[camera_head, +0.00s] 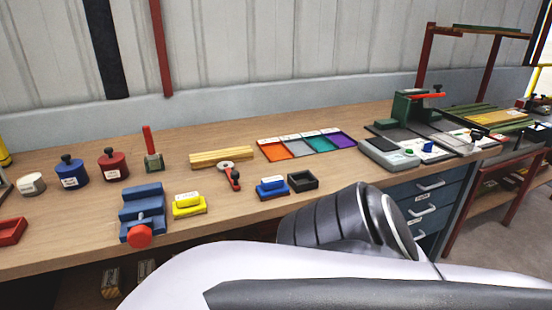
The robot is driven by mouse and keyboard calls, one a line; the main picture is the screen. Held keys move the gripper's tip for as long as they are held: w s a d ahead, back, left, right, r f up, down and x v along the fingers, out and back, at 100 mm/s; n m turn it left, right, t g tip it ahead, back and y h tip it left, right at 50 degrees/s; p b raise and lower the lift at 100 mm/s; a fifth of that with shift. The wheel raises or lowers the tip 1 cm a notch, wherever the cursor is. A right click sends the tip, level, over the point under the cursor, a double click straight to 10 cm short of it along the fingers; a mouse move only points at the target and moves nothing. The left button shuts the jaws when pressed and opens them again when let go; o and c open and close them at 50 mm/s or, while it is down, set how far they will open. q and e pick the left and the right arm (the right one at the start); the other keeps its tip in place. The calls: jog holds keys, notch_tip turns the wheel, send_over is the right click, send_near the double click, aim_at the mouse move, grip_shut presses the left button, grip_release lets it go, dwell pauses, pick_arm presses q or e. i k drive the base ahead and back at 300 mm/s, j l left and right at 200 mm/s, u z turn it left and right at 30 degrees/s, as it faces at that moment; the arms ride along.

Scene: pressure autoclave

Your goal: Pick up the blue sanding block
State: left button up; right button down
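A small blue block with a pale label (272,187) sits on the wooden bench near its front edge and looks like the blue sanding block. A white and grey arm link of mine fills the lower right of the view, in front of the bench. The blue block is not covered by it. Neither of my grippers shows in this view.
A blue vise with a red knob (143,203) stands left of the yellow block. A red-handled tool (230,174) and a wooden bar (222,157) lie behind the blue block. Coloured trays (275,150) lie farther back. Bare bench (100,240) shows at the left front.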

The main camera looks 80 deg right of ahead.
aim_at(274, 187)
jog(key=z, duration=2.45)
jog(key=i+j, duration=0.1)
jog(key=j, duration=0.45)
jog(key=i+j, duration=0.1)
jog(key=j, duration=0.4)
jog(key=i+j, duration=0.1)
jog(key=j, duration=0.45)
jog(key=j+z, duration=0.2)
jog(key=z, duration=0.15)
jog(key=j+z, duration=0.2)
jog(key=z, duration=0.15)
